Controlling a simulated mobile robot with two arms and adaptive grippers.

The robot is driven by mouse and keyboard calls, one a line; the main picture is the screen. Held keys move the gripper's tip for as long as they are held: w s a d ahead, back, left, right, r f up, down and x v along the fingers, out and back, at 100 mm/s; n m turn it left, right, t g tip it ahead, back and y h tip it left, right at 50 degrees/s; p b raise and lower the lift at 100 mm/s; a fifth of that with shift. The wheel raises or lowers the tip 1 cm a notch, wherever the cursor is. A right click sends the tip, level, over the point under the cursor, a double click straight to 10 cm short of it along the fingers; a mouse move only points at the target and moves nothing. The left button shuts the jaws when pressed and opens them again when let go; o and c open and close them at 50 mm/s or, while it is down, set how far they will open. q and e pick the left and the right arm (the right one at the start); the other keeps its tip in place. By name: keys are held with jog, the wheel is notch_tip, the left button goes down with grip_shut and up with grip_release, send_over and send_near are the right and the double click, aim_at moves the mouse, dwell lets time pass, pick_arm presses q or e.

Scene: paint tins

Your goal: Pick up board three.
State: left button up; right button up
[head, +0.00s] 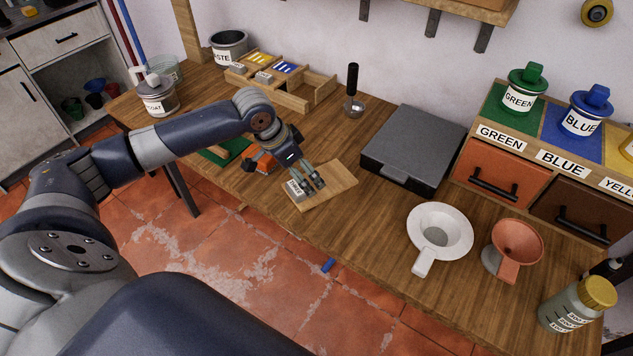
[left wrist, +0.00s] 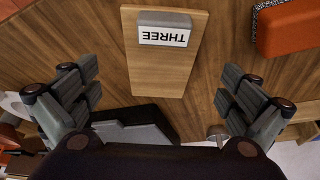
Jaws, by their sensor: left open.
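Board three (head: 339,184) is a thin wooden board lying flat on the workbench. A small grey block (head: 295,191) sits on its near-left end, and in the left wrist view that block (left wrist: 165,28) reads THREE. The board (left wrist: 157,76) also shows there, running down between the fingers. My left gripper (head: 314,183) is over the board, pointing down at it. Its fingers (left wrist: 160,85) are spread wide on either side of the board, open and empty. Whether the fingertips touch the bench is hard to tell. My right gripper is not in view.
An orange object (head: 261,161) lies close left of the gripper, by a green mat (head: 224,152). A closed grey case (head: 414,148) is right of the board. A wooden rack (head: 303,96) stands behind. A white funnel (head: 440,232) and orange funnel (head: 516,243) stand right.

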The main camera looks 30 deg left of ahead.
aim_at(312, 186)
pick_arm(q)
jog(key=shift+w+d+f, duration=0.1)
jog(key=shift+w+f, duration=0.15)
jog(key=shift+f, duration=0.2)
jog(key=shift+w+f, duration=0.2)
jog(key=shift+f, duration=0.1)
jog(key=p+x, duration=0.1)
jog(key=x, duration=0.3)
jog(key=shift+w+d, duration=0.2)
jog(key=shift+w, duration=0.05)
jog(key=shift+w+f, duration=0.15)
jog(key=shift+f, duration=0.2)
jog(key=shift+c, duration=0.6)
jog(key=c, duration=0.9)
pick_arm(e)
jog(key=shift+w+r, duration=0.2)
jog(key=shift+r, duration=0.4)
